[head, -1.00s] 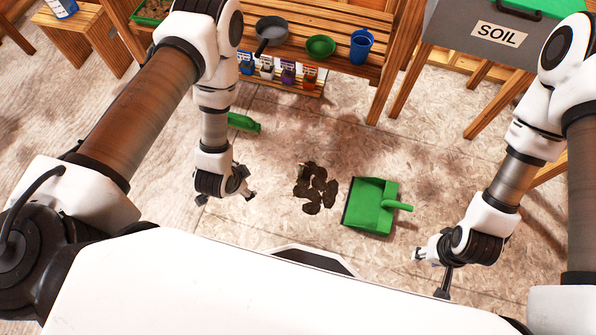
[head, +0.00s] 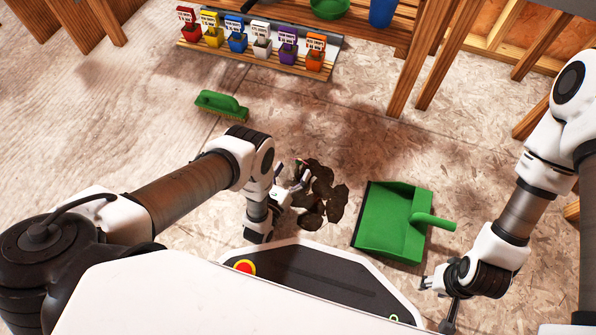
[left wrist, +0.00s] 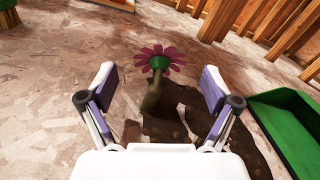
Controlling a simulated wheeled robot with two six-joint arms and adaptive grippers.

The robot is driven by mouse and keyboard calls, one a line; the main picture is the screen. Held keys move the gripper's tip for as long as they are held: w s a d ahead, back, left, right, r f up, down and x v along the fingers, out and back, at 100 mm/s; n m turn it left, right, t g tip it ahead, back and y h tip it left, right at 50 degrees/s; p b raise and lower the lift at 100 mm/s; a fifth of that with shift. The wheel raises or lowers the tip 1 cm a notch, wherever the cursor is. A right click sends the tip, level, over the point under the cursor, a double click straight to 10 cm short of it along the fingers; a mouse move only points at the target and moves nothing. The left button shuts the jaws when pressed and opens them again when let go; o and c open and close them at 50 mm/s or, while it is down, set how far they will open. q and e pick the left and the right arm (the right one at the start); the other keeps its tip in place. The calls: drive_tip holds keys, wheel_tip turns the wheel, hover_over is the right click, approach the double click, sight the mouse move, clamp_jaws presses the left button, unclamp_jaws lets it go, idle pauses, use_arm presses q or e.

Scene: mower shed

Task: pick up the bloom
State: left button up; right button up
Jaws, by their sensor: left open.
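The bloom (left wrist: 155,67), a flower with pink petals and a green middle, shows in the left wrist view at the dark soil clumps (left wrist: 180,115) on the floor. It lies ahead of my left gripper (left wrist: 157,85), between the lines of the two spread fingers. My left gripper is open and empty. In the head view my left gripper (head: 292,186) is low at the left edge of the soil clumps (head: 322,190), and the bloom is too small and covered to make out clearly. My right gripper (head: 437,302) hangs at the lower right, fingers apart, holding nothing visible.
A green dustpan (head: 385,222) lies right of the soil. A green brush (head: 221,105) lies on the floor at the upper left. A low rack (head: 262,60) with several coloured pots stands at the back by wooden bench legs (head: 405,60). The floor left of the soil is clear.

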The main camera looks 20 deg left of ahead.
sight(299, 161)
use_arm(q)
drive_tip(key=w, duration=0.1)
drive_tip(key=w+b, duration=0.1)
drive_tip(key=w, duration=0.1)
drive_tip(key=shift+w+d+f+b, duration=0.1)
drive_tip(key=shift+d+f+b, duration=0.2)
drive_tip(key=shift+f+b, duration=0.1)
drive_tip(key=shift+w+r, duration=0.1)
drive_tip(key=shift+w, duration=0.25)
drive_tip(key=shift+r, duration=0.15)
use_arm(e)
drive_tip(key=f, duration=0.2)
drive_tip(key=shift+w+f, duration=0.2)
drive_tip(key=shift+f, duration=0.2)
use_arm(q)
drive_tip(key=c, duration=1)
